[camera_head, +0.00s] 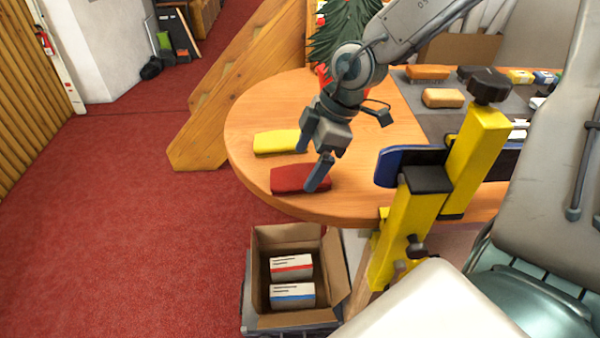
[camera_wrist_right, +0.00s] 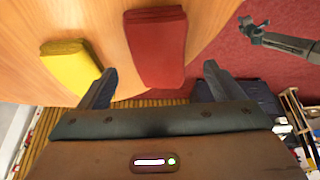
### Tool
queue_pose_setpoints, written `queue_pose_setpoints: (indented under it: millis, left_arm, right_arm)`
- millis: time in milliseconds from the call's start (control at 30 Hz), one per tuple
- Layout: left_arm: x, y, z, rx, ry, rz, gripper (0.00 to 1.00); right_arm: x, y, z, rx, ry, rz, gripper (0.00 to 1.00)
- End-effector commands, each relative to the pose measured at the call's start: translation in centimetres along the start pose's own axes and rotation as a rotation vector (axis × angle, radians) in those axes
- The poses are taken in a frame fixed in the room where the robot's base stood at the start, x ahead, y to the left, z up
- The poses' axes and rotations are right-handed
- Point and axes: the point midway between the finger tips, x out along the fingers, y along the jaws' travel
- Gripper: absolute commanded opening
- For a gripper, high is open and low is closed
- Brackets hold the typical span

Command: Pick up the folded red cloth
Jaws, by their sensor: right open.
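The folded red cloth (camera_head: 290,178) lies on the round wooden table near its front left edge. It shows at the top middle of the right wrist view (camera_wrist_right: 155,48). My right gripper (camera_head: 312,163) is open and empty, with its fingers apart. In the head view it is over the right end of the red cloth, and one finger hides part of it. In the wrist view the cloth lies ahead of the gap between the fingertips (camera_wrist_right: 157,80). I cannot tell the exact height above the cloth. My left gripper is not seen in the head view.
A folded yellow cloth (camera_head: 276,142) lies just behind the red one. A yellow clamp frame (camera_head: 418,205) stands to the right. A cardboard box (camera_head: 256,275) with two small cartons is below the table edge. A potted tree (camera_head: 340,35) stands behind my arm.

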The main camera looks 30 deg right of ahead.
Motion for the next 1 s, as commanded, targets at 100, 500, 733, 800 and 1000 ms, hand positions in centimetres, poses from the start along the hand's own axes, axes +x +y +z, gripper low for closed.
queue_pose_setpoints:
  millis: [100,500,733,800,1000]
  left_arm:
    - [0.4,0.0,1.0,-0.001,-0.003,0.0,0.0]
    - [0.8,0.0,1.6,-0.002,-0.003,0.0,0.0]
    - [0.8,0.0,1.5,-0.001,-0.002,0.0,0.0]
    - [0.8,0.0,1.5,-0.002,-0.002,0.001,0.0]
    - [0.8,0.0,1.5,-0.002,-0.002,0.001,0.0]
  right_arm:
    - [1.2,0.0,0.0,0.001,-0.003,-0.004,0.87]
    - [2.8,0.0,0.1,-0.001,0.001,0.0,0.87]
    - [2.8,0.0,0.1,-0.001,0.001,0.0,0.56]
    - [2.8,0.0,0.0,-0.001,0.001,0.0,0.42]
    - [2.7,0.0,0.0,0.0,0.001,0.0,0.39]
